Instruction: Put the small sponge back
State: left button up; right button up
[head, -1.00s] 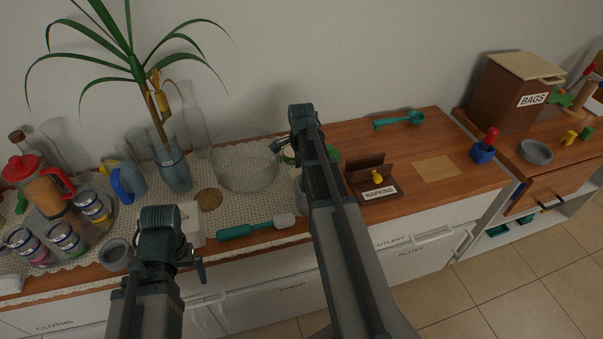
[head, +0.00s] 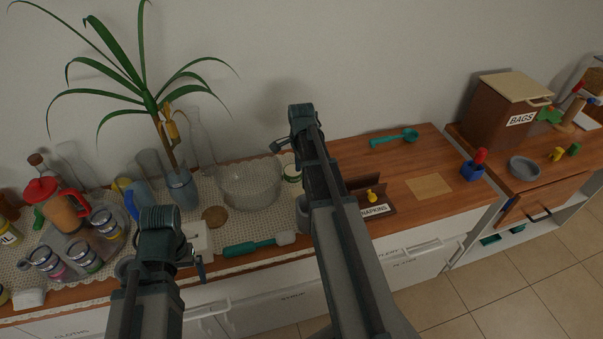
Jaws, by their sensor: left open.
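I cannot make out a small sponge for certain. A small pale block (head: 30,298) lies at the counter's front left edge, too small to identify. A flat tan square (head: 429,186) lies on the bare wood at the right; it looks like a thin mat. My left gripper (head: 202,268) shows only in part beside its dark wrist, over the counter's front edge near a white box (head: 200,242). It is open, and I see nothing held. My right gripper (head: 279,147) is mostly hidden by its own arm near the glass bowl; its jaws cannot be read.
A glass bowl (head: 250,184), a plant in a blue vase (head: 182,187), jars and a red-lidded jug (head: 60,205) crowd the left. A teal-handled brush (head: 255,246) lies in front. A napkins box (head: 373,208) and teal scoop (head: 395,138) stand right. The wood around the tan square is clear.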

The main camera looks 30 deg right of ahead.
aim_at(302, 191)
pick_arm(q)
notch_tip(302, 191, up, 3)
jog(key=shift+r+p, duration=0.1)
jog(key=shift+p, duration=0.85)
pick_arm(e)
notch_tip(302, 191, up, 3)
pick_arm(q)
jog(key=shift+f, duration=0.25)
pick_arm(e)
jog(key=shift+f, duration=0.15)
notch_tip(302, 191, down, 12)
jog(key=b, duration=1.2)
pick_arm(q)
notch_tip(302, 191, down, 12)
jog(key=shift+r, duration=0.15)
